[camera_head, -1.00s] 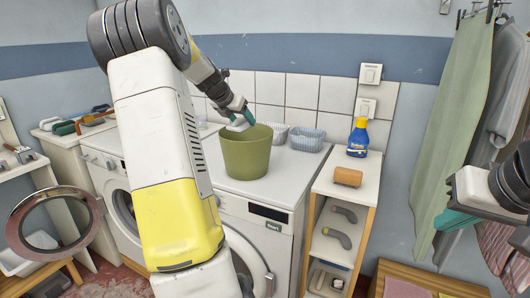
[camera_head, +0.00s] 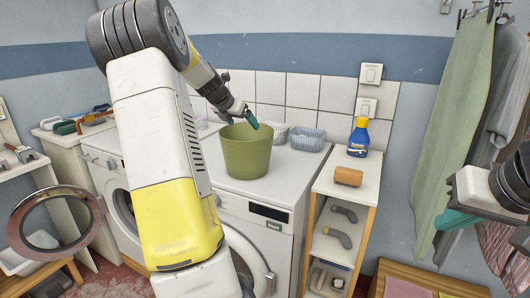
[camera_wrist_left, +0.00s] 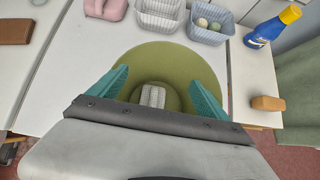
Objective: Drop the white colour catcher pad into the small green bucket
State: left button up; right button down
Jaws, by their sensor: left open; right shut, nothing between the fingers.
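The small green bucket (camera_head: 246,152) stands upright on top of the white washing machine. My left gripper (camera_head: 241,118) is open just above the bucket's rim. In the left wrist view its teal fingers (camera_wrist_left: 162,92) are spread apart over the bucket (camera_wrist_left: 160,54). The white colour catcher pad (camera_wrist_left: 153,97) lies inside, at the bucket's bottom. The pad is hidden in the head view. My right gripper (camera_head: 455,219) is shut and empty at the far right, near the hanging cloths.
Baskets (camera_head: 307,139) stand behind the bucket; one holds balls (camera_wrist_left: 207,24). A blue bottle (camera_head: 358,138) and a brown block (camera_head: 348,176) are on the shelf unit to the right. A green cloth (camera_head: 455,120) hangs at the right.

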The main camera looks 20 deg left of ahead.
pick_arm(q)
jog(key=v, duration=0.7)
jog(key=shift+s+r, duration=0.2)
jog(key=shift+s, duration=0.05)
jog(key=s+d+r+m+g, duration=0.1)
jog(key=s+d+m, duration=0.5)
jog(key=d+m, duration=0.3)
jog(key=s+d+r+m+g, duration=0.1)
jog(key=s+d+m, duration=0.55)
jog(key=d, duration=0.35)
jog(key=s+d+f+m, duration=0.3)
jog(key=s+d+m, duration=0.1)
jog(key=s+m, duration=0.4)
jog(key=s+d+f+m+h, duration=0.1)
jog(key=s+d+f+m, duration=0.2)
jog(key=s+m, duration=0.6)
jog(key=d+m, duration=0.2)
jog(key=m, duration=0.1)
jog(key=shift+s+f+g, duration=0.2)
jog(key=shift+s+g, duration=0.1)
jog(key=shift+g, duration=0.1)
